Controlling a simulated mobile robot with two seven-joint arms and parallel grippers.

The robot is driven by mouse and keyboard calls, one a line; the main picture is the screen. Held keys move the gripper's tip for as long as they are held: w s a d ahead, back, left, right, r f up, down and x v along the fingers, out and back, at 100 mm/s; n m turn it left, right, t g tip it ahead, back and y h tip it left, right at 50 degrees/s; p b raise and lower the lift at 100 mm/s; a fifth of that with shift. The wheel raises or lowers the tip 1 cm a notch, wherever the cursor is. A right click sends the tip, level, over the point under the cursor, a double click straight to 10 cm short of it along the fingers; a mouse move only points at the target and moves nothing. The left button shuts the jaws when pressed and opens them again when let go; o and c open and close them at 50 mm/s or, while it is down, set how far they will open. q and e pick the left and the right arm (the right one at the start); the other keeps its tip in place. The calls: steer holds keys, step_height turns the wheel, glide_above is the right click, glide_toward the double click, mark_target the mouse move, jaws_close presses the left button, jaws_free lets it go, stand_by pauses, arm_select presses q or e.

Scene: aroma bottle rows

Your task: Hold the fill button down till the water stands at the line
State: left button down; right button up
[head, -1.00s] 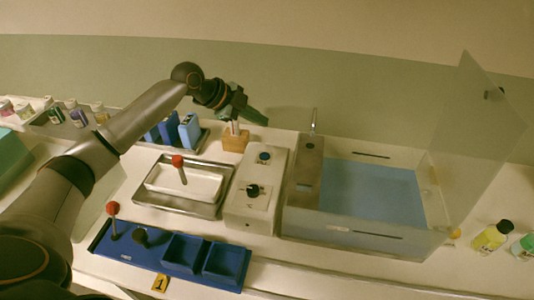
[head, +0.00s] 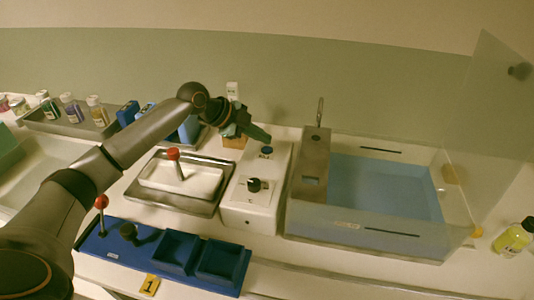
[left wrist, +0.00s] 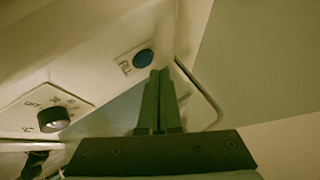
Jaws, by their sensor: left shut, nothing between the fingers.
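The round blue fill button (head: 266,151) is on top of the white control box (head: 262,200), behind a black knob (head: 254,185). In the left wrist view the button (left wrist: 143,58) has the word FILL beside it. My left gripper (head: 266,138) is shut and empty, its fingertips just behind and above the button in the head view. In the left wrist view the fingertips (left wrist: 160,72) are close beside the button; contact cannot be told. The clear-walled bath (head: 340,226) shows blue water (head: 385,190) inside. Dark lines mark its walls; the exact level against them is unclear. My right gripper is out of view.
A metal tap (head: 320,112) stands behind the bath, and a clear raised lid (head: 490,125) is at its right. A metal tray (head: 208,207) with a red-knobbed lid and a blue tray (head: 150,265) lie left. Bottles stand at both sides.

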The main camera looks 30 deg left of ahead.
arm_select(q)
steer(key=shift+f, duration=0.15)
stand_by(1.9)
steer(key=shift+f, duration=0.35)
steer(key=shift+f, duration=0.45)
stand_by(5.2)
